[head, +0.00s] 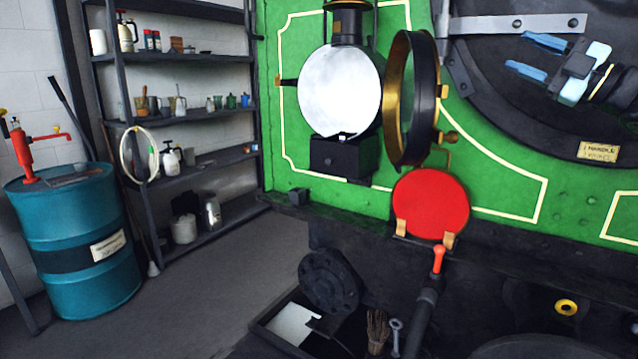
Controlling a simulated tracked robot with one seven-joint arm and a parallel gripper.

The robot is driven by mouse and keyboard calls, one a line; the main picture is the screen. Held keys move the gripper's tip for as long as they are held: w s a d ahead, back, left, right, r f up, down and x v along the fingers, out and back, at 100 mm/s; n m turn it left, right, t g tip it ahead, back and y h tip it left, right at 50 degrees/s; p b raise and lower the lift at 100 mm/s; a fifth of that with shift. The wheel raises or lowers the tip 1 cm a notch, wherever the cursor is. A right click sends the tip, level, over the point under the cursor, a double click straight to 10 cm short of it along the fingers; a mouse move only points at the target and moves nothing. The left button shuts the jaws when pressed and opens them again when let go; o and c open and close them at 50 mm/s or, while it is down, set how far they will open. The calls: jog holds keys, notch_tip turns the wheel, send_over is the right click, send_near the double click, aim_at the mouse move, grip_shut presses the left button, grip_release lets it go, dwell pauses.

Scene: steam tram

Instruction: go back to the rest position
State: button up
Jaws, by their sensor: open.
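My gripper (536,56) is at the upper right in the head view, in front of the dark round door (490,80) of the tram. Its two blue fingers point left and stand apart, with nothing between them. The rest of my arm is mostly out of the picture on the right.
A lamp (340,90) with its brass-rimmed front (402,100) swung open is left of my gripper on the green panel (500,185). A red disc (432,203) stands below it. A teal drum (80,240) and shelves (190,115) stand left, beside clear floor.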

jog(key=s+a+f+m+g+h, duration=0.3)
jog(key=s+a+f+m+h, duration=0.1)
jog(key=f+m, duration=0.4)
jog(key=s+a+f+m+g+h, duration=0.3)
jog(key=s+a+f+m+h, duration=0.2)
jog(key=f, duration=0.5)
jog(key=s+a+f+m+g+h, duration=0.3)
jog(key=s+f+m+h, duration=0.3)
jog(key=f+m, duration=0.3)
jog(key=shift+s+a+f+m+g+h, duration=0.4)
jog(key=shift+s+a+m, duration=0.05)
jog(key=shift+a+m, duration=0.35)
jog(key=shift+s+a+f, duration=0.15)
jog(key=shift+s+f, duration=0.05)
jog(key=shift+c, duration=0.4)
